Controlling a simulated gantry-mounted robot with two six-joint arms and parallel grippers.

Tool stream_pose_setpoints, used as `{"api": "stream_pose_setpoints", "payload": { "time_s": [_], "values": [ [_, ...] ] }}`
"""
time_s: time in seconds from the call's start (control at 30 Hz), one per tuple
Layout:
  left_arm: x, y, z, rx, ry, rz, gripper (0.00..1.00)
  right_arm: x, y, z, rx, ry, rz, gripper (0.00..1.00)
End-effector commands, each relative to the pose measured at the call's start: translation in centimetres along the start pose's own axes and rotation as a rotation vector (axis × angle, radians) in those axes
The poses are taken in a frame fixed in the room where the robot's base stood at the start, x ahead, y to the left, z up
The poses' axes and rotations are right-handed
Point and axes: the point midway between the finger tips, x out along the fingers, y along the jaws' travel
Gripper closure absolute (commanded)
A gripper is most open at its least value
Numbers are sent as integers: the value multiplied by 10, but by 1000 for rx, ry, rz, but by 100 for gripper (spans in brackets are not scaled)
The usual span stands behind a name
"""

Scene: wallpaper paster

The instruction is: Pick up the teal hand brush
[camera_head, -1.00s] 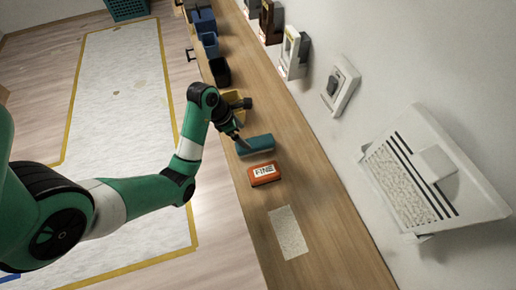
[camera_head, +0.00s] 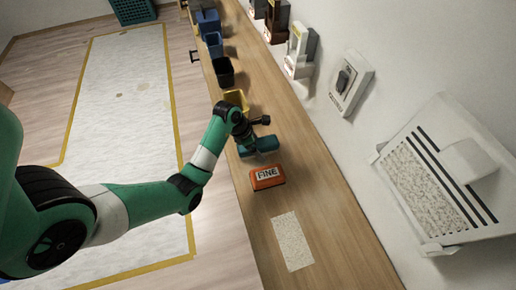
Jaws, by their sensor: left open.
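The teal hand brush (camera_head: 265,145) lies on the wooden shelf, just beyond the orange block marked FINE. My left gripper (camera_head: 250,146) is over the brush's left part, pointing down at it. The gripper is open. Its fingertips are small and dark here, and I cannot tell whether they touch the brush. The gripper hides part of the brush. My right gripper is not in view.
The orange FINE block (camera_head: 267,177) sits close on the near side of the brush. A pale sheet (camera_head: 292,241) lies nearer. A yellow bin (camera_head: 236,99), a black bin (camera_head: 223,72) and blue bins stand farther along the shelf. The wall bounds the right.

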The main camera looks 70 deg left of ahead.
Motion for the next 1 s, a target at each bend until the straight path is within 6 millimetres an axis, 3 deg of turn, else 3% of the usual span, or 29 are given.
{"api": "stream_pose_setpoints", "payload": {
  "time_s": [0.07,0.6,0.87,1.0],
  "values": [
    [-1,0,0,0,0,0,0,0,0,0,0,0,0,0],
    [-1,0,0,0,0,0,95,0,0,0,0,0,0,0],
    [-3,0,1,0,-1,1,95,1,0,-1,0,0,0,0],
    [-13,0,6,1,-2,2,95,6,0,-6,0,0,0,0]
  ]
}}
